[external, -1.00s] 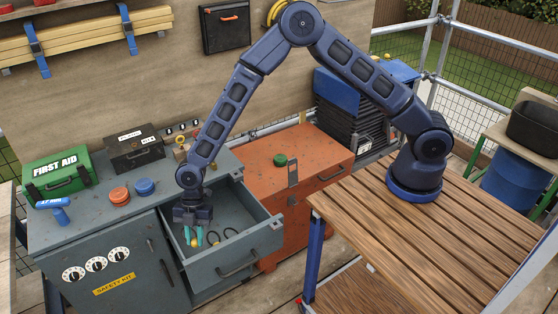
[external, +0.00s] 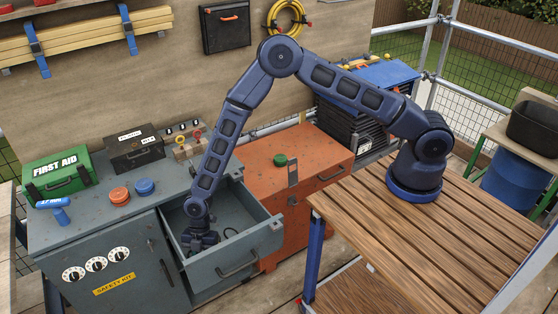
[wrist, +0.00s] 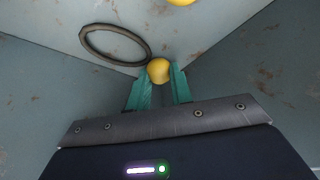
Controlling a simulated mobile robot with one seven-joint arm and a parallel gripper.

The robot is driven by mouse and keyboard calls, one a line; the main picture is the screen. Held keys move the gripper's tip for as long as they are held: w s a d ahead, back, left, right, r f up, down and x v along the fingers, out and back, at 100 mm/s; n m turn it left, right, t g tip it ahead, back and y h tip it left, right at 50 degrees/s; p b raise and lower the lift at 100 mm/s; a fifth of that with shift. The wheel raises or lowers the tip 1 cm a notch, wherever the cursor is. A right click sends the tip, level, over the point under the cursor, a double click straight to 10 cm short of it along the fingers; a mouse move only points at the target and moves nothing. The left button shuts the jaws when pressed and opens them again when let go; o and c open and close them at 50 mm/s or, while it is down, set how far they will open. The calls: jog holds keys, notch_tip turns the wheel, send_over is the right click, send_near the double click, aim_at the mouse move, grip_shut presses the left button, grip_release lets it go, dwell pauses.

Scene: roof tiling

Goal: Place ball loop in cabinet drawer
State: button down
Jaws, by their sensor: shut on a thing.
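The cabinet drawer (external: 277,236) is pulled open and grey inside. My gripper (external: 202,250) is down inside it, near its left side. In the wrist view my gripper (wrist: 159,84) has its teal fingers closed on a yellow ball (wrist: 158,70). A dark loop (wrist: 88,45) lies beside the ball and seems to join it, making the ball loop. The held ball is hidden behind my gripper in the external view. A second yellow ball (wrist: 181,2) shows at the wrist view's top edge.
The grey cabinet top (external: 90,218) holds a green first aid box (external: 58,175), a dark case (external: 134,148), an orange knob (external: 119,196) and a blue knob (external: 145,187). An orange chest (external: 310,160) stands right of the drawer. The drawer walls surround my gripper.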

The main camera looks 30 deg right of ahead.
jog(key=c, duration=1.3)
grip_release()
jog(key=shift+f, duration=0.1)
jog(key=shift+o, duration=0.2)
jog(key=v, duration=1.2)
